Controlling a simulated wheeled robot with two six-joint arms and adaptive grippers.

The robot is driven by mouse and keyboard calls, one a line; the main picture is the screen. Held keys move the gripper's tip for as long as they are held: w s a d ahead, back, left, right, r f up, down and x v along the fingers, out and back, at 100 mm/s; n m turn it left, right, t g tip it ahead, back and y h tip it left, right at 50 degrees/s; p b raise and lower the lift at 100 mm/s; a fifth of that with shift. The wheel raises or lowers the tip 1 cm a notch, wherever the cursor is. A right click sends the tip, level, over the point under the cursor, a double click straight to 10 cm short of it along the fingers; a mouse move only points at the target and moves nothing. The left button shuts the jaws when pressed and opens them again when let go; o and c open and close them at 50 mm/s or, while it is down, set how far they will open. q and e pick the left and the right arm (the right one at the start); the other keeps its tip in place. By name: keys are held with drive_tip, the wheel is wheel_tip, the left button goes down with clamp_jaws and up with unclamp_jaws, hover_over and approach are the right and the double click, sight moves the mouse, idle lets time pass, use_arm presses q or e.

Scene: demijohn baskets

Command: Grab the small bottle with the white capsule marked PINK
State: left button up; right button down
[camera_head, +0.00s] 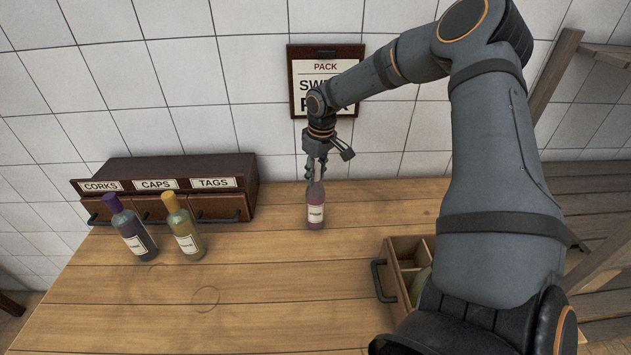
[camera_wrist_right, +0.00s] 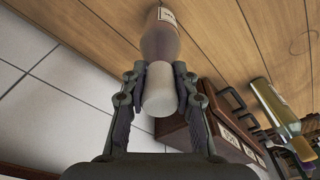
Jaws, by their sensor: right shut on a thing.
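The small bottle with pinkish contents and a white label (camera_head: 316,212) stands at the back middle of the wooden table in the head view. My right gripper (camera_head: 316,176) comes down over it from above and is shut on its neck. In the right wrist view the white capsule (camera_wrist_right: 159,92) sits between the two fingers of the right gripper (camera_wrist_right: 159,88), with the bottle's body (camera_wrist_right: 160,45) beyond. The bottle looks upright, and its base appears at the table surface; I cannot tell whether it touches. The word on its label is too small to read. My left gripper is not in view.
A dark bottle with a purple capsule (camera_head: 132,232) and a yellowish bottle (camera_head: 183,230) stand at left, before a drawer unit (camera_head: 165,168) labelled CORKS, CAPS and TAGS. A wooden crate (camera_head: 392,270) stands at right. A partly covered sign (camera_head: 325,67) hangs on the wall. The front-middle table is clear.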

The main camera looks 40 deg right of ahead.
idle(0.5)
drive_tip(key=shift+w+d+r, duration=0.1)
drive_tip(key=shift+w+r, duration=0.1)
drive_tip(key=shift+r, duration=0.35)
wheel_tip(320, 180, up, 2)
drive_tip(key=shift+b, duration=0.35)
drive_tip(key=s+a+r+b, duration=0.3)
drive_tip(key=s+a+r, duration=0.5)
drive_tip(key=s+r, duration=0.2)
drive_tip(key=shift+s+b, duration=0.3)
drive_tip(key=shift+s, duration=0.65)
drive_tip(key=shift+f, duration=0.1)
